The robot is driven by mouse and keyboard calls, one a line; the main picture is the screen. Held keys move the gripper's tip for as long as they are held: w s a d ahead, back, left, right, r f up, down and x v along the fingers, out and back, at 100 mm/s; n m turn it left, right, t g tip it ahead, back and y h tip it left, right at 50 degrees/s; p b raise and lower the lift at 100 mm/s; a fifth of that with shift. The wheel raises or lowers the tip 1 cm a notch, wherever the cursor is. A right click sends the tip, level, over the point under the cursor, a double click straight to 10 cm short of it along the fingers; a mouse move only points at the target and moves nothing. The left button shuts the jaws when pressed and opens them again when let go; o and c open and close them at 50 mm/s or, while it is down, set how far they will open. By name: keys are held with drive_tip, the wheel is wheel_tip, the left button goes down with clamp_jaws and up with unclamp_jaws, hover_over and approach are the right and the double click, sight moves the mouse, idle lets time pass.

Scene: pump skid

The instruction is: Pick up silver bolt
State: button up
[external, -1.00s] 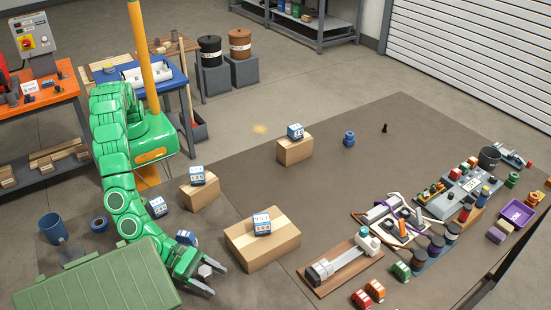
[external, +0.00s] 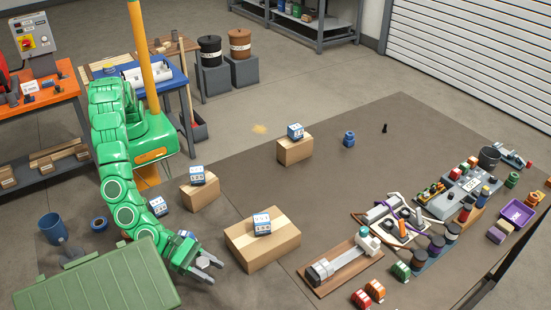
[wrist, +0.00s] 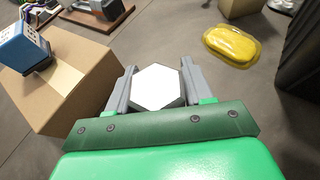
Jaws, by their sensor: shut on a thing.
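The silver bolt (wrist: 157,88) shows as a pale hexagonal head between the two grey fingers of my gripper (wrist: 156,76) in the wrist view. My gripper is shut on it, with one finger on each side. In the external view my gripper (external: 217,271) is at the lower left, beside the green case, and the bolt (external: 203,262) shows as a small grey piece at the fingers. The bolt's shank is hidden.
A large cardboard box (external: 262,247) with a blue-and-white block on top stands just right of my gripper. A green case (external: 95,280) lies to the left. A yellow object (wrist: 232,45) lies on the floor in the wrist view.

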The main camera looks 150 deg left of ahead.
drive_tip(key=shift+s+r, duration=1.55)
drive_tip(key=shift+s, duration=0.7)
drive_tip(key=shift+s+r, duration=1.6)
drive_tip(key=shift+s, duration=0.7)
drive_tip(key=shift+s+r, duration=1.55)
drive_tip(key=shift+s, duration=0.7)
